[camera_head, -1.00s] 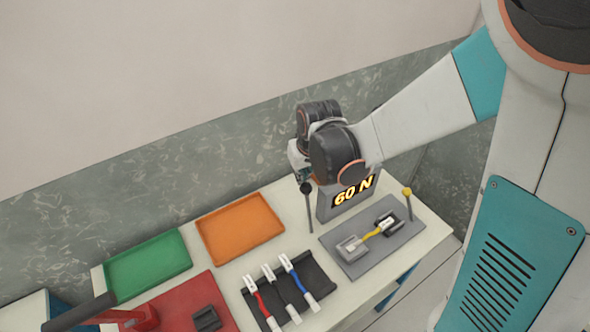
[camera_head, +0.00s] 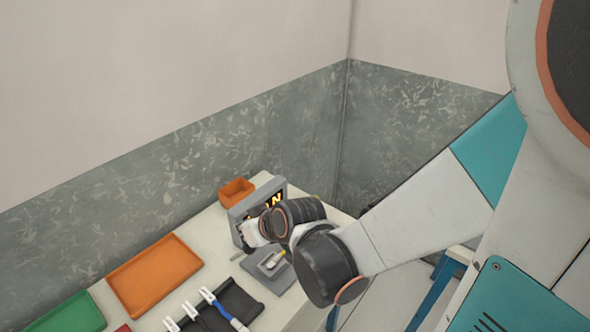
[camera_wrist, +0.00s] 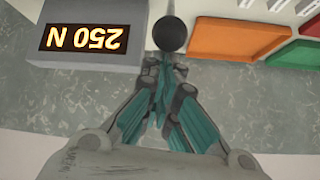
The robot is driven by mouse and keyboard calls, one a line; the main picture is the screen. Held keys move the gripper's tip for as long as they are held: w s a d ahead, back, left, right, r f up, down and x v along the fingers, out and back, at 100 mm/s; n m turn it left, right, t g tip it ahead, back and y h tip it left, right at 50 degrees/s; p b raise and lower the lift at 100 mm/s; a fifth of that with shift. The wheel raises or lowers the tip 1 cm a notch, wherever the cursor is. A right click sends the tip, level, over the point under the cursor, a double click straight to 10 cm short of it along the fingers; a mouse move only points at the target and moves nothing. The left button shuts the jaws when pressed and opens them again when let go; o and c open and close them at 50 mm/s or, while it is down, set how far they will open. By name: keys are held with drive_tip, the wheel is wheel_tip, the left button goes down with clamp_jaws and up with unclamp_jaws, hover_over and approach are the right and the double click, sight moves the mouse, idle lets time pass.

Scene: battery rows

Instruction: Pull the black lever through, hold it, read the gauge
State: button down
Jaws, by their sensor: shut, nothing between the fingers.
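The gauge (camera_wrist: 92,14) is a grey box whose lit display reads 250 N, upside down in the wrist view. In the head view the gauge (camera_head: 237,214) is partly covered by my arm, with only the N clear. The black lever's round knob (camera_wrist: 171,34) is beside the gauge in the wrist view, just beyond my fingertips. My gripper (camera_wrist: 165,68) is shut and empty, its fingertips at the knob; I cannot tell whether they touch it. In the head view my gripper (camera_head: 254,235) is in front of the gauge, and the lever is not clearly visible.
A grey fixture (camera_head: 283,280) with a yellow piece sits before the gauge. A small orange bin (camera_head: 236,190) is behind it. An orange tray (camera_head: 155,272), a green tray (camera_head: 70,316) and a black rack (camera_head: 240,302) with cables lie to the left.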

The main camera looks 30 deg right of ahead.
drive_tip(key=shift+s+d+f, duration=0.15)
drive_tip(key=shift+s+f, duration=0.35)
drive_tip(key=shift+s, duration=0.3)
drive_tip(key=shift+d, duration=0.1)
idle(1.2)
idle(0.3)
drive_tip(key=w+r+p, duration=0.2)
drive_tip(key=w+r, duration=0.2)
drive_tip(key=s+d+r+p, duration=0.2)
drive_tip(key=s+r+p, duration=0.1)
drive_tip(key=s, duration=0.5)
drive_tip(key=shift+s+d+r, duration=0.2)
drive_tip(key=shift+s+r, duration=0.1)
drive_tip(key=shift+s, duration=0.1)
